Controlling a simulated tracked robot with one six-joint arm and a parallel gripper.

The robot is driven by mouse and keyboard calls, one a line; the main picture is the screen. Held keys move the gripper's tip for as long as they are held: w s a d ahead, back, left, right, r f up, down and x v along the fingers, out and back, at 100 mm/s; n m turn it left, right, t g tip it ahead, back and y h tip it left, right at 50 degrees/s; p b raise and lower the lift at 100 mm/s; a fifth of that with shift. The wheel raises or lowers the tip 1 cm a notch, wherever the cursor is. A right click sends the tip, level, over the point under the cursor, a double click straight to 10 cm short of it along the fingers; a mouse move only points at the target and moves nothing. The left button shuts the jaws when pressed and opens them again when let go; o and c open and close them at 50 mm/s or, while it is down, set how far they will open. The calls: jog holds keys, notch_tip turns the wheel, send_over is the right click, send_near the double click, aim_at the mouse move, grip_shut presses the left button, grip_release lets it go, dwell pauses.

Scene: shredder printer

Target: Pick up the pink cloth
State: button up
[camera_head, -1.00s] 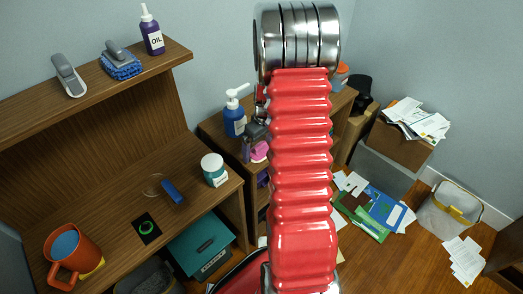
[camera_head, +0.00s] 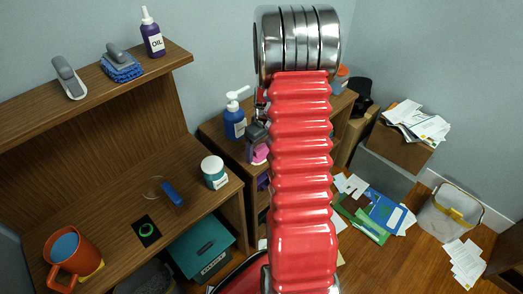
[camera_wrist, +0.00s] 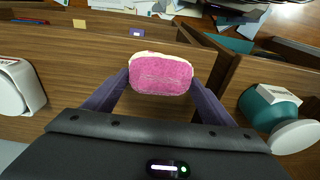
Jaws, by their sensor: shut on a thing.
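The pink cloth (camera_wrist: 161,74), a thick folded pad with a pale far edge, is between the two purple fingers of my gripper (camera_wrist: 160,84) in the wrist view. My gripper is shut on it, with a finger against each side. In the head view the cloth (camera_head: 258,154) shows as a small pink patch below the dark gripper body, left of my red arm. My arm hides part of the gripper and cloth there. I cannot tell whether the cloth touches the wooden surface under it.
A blue pump bottle (camera_head: 235,123) stands close left of the gripper. In the wrist view a teal jar (camera_wrist: 262,108) is at the right and a white object (camera_wrist: 19,88) at the left. The desk holds an orange mug (camera_head: 72,262). Papers (camera_head: 467,263) litter the floor.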

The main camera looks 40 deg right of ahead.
notch_tip(320, 180, up, 10)
dwell(0.6)
